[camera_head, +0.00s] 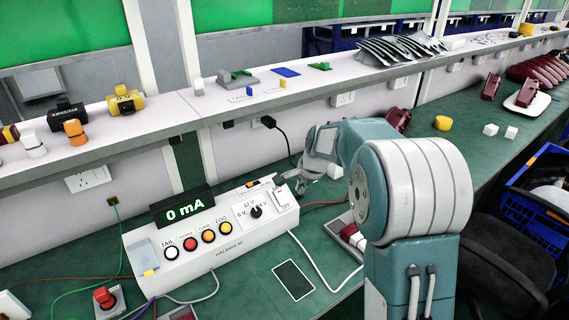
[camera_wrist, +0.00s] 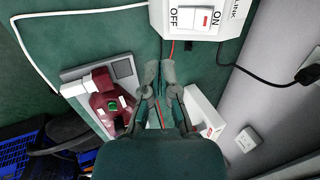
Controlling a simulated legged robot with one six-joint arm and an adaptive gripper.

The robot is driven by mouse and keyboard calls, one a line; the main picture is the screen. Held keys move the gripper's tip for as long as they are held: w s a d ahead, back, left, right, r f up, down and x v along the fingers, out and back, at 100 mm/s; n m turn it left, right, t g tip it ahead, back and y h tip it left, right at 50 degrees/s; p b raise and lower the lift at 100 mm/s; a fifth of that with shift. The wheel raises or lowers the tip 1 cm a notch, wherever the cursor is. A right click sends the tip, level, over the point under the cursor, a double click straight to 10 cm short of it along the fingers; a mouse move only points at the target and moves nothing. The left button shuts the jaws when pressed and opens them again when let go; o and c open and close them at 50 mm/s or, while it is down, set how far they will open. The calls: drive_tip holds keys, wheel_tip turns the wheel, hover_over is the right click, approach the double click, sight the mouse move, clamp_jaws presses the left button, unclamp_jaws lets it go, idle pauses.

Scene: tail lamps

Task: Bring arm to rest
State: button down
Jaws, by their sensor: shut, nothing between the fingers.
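My gripper (camera_head: 301,184) is at the right end of the white test box in the head view, near its on/off switch. In the wrist view its two fingers (camera_wrist: 159,72) are together with nothing between them. They point toward the test box (camera_wrist: 228,45) and its OFF/ON rocker switch (camera_wrist: 201,19), apart from it in the picture. The test box (camera_head: 225,254) shows "0 mA" on its display (camera_head: 184,207). My arm is bent over the green bench, and its large grey and teal joint hides part of the bench.
A dark red lamp (camera_wrist: 104,98) sits in a grey fixture left of the fingers in the wrist view. A white block (camera_wrist: 203,112) is to their right. A shelf (camera_head: 228,101) with parts runs behind the bench. Cables cross the bench. Blue crates (camera_head: 540,208) stand at the right.

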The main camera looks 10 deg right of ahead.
drive_tip(key=s+a+r+n, duration=0.1)
drive_tip(key=s+r+n, duration=0.25)
drive_tip(key=s, duration=0.45)
drive_tip(key=s+a+r+n+t+h, duration=0.1)
drive_tip(key=s+r+n, duration=0.2)
drive_tip(key=s+r, duration=0.35)
drive_tip(key=s+a+r+n, duration=0.1)
drive_tip(key=s+r+n, duration=0.15)
drive_tip(key=s, duration=0.75)
drive_tip(key=s+f+n, duration=0.2)
drive_tip(key=s+n, duration=0.2)
drive_tip(key=s, duration=0.6)
drive_tip(key=shift+t+h, duration=0.3)
drive_tip(key=shift+h, duration=0.1)
